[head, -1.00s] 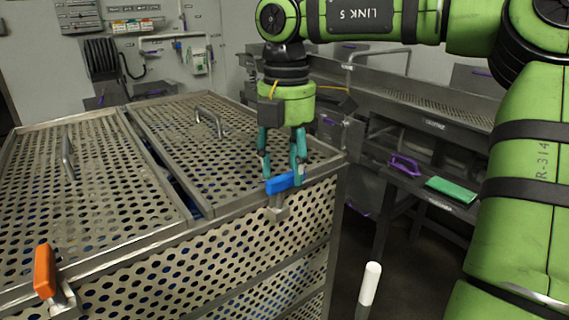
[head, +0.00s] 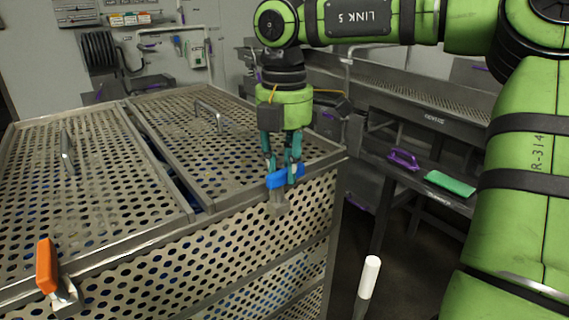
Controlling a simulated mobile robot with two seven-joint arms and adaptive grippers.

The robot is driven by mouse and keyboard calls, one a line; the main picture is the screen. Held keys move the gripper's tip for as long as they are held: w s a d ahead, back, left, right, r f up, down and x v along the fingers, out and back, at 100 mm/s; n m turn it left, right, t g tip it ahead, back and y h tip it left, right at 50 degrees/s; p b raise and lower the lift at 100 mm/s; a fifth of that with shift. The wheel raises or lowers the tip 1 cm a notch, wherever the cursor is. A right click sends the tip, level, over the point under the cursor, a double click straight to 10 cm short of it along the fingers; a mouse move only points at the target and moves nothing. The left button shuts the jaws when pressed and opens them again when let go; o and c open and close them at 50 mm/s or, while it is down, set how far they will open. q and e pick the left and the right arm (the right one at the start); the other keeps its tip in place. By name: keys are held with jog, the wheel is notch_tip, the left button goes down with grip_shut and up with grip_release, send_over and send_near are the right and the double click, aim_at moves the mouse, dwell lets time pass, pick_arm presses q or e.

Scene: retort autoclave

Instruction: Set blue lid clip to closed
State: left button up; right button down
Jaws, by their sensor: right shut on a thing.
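The blue lid clip (head: 276,181) sits on the front top edge of the perforated metal crate (head: 225,232), near its right corner. Its blue handle lies roughly level, slightly tilted, above a grey metal bracket. My right gripper (head: 284,172) points down from above with its teal fingers shut on the blue handle. The fingers hide part of the handle. Whether the clip is latched to the lid cannot be told. My left gripper is not in view.
An orange clip (head: 44,266) stands upright on the crate's front edge at left. Perforated lids with metal handles (head: 208,115) cover the crate. A white-topped post (head: 370,278) stands in front at right. A side bench holds a purple handle (head: 404,159) and a green block (head: 450,184).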

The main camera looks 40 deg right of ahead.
jog(key=n, duration=0.3)
jog(key=shift+w+a+f+n+b, duration=0.1)
jog(key=shift+w+a+n+b, duration=0.1)
jog(key=shift+n+b, duration=0.15)
jog(key=shift+w+a+n, duration=0.1)
jog(key=shift+a+n, duration=0.15)
jog(key=shift+n, duration=2.05)
jog(key=shift+w+a+n, duration=0.1)
jog(key=shift+a+n, duration=0.15)
jog(key=shift+n, duration=2)
jog(key=shift+w+a+n, duration=0.1)
jog(key=shift+a+n, duration=0.15)
jog(key=shift+n, duration=2.05)
jog(key=c, duration=1)
grip_release()
jog(key=shift+c, duration=0.2)
